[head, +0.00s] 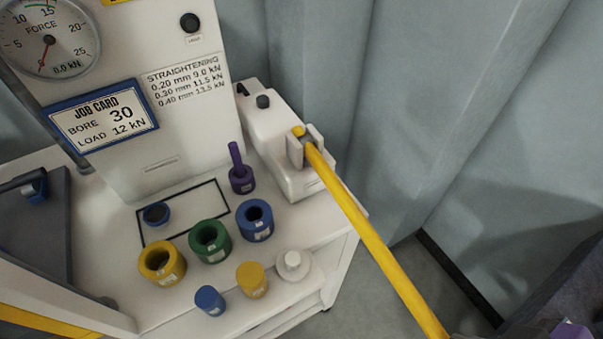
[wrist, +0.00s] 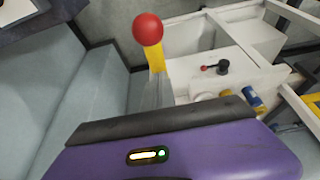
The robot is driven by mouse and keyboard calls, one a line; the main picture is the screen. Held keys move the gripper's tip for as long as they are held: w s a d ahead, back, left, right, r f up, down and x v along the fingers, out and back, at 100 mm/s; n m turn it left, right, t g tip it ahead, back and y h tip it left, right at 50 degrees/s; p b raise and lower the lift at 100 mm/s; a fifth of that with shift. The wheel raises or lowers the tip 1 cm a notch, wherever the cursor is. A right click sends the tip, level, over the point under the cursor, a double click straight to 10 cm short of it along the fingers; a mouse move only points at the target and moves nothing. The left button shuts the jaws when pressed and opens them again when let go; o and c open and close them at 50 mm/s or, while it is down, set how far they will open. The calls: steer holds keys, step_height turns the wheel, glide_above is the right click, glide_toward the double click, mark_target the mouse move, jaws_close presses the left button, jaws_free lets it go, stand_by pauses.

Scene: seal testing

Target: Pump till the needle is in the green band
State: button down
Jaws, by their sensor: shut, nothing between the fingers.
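The force gauge (head: 50,40) is at the top left of the head view. Its red needle points down and left at the low end, and its display reads 0.0 kN. A green band (head: 38,4) shows on the dial's top arc, partly cut off. The yellow pump lever (head: 370,235) slopes from the white pump block (head: 285,150) to the lower right. In the wrist view the lever ends in a red ball (wrist: 147,29), beyond the dark front edge of my gripper (wrist: 165,118). My gripper is shut and empty, apart from the ball.
A job card (head: 103,117) reads bore 30, load 12 kN. Yellow (head: 162,262), green (head: 210,241) and blue (head: 255,220) collars and smaller plugs stand on the white bench left of the lever. Grey curtain-like walls (head: 450,100) stand behind and right of it.

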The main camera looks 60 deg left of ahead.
step_height(320, 180, up, 13)
steer(key=p, duration=1)
steer(key=shift+a+f, duration=0.2)
steer(key=shift+a, duration=0.1)
steer(key=shift+d+f+b, duration=0.15)
steer(key=shift+f+b, duration=2.3)
steer(key=shift+f, duration=0.45)
steer(key=shift+d+f+b, duration=0.15)
steer(key=shift+f+b, duration=2.25)
steer(key=shift+f, duration=0.5)
steer(key=shift+f+b, duration=0.85)
steer(key=shift+f, duration=0.1)
steer(key=shift+r, duration=0.2)
